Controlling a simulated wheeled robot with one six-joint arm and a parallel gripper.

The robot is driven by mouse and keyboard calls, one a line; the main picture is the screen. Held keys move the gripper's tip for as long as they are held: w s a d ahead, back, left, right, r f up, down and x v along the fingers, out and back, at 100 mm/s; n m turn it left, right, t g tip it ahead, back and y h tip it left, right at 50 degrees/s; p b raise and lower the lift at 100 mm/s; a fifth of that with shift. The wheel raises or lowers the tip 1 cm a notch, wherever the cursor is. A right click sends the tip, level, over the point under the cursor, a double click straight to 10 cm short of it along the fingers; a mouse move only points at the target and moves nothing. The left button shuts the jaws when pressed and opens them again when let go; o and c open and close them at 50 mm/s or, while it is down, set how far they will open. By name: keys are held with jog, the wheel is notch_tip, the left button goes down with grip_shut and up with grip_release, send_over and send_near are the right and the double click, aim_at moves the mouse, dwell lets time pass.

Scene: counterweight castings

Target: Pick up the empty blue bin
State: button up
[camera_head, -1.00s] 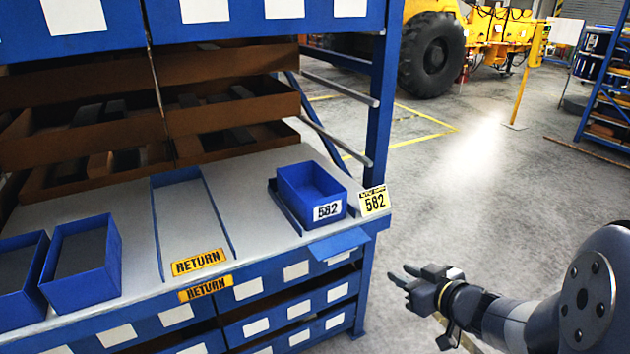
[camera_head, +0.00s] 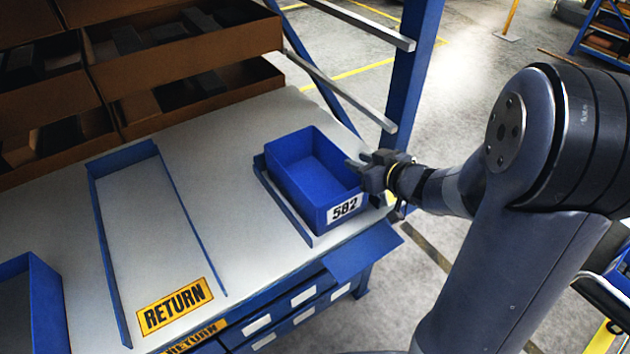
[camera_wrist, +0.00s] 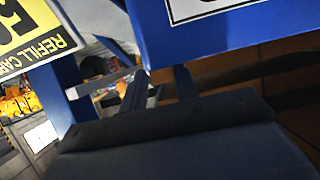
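The empty blue bin (camera_head: 315,170), labelled 582, sits in a low blue guide tray (camera_head: 283,204) near the right end of the grey bench top. Nothing shows inside it. My gripper (camera_head: 362,168) is at the bin's right wall near the label end, with a fingertip overlapping the rim in the head view. In the wrist view, two dark fingers (camera_wrist: 160,90) are apart, and the blue bin (camera_wrist: 225,35) with part of its white label fills the upper right. I cannot tell whether the fingers touch or straddle the wall.
An empty lane marked RETURN (camera_head: 175,305) lies left of the bin. Another blue bin (camera_head: 45,300) stands at the far left. A blue rack post (camera_head: 410,90) with grey rails (camera_head: 350,95) rises behind my gripper. A yellow refill card (camera_wrist: 30,35) shows close in the wrist view.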

jog(key=shift+w+a, duration=0.35)
jog(key=shift+w, duration=0.1)
jog(key=x, duration=0.4)
jog(key=shift+w+a+p, duration=0.1)
jog(key=shift+p, duration=0.25)
jog(key=shift+r, duration=0.1)
grip_shut()
dwell(0.7)
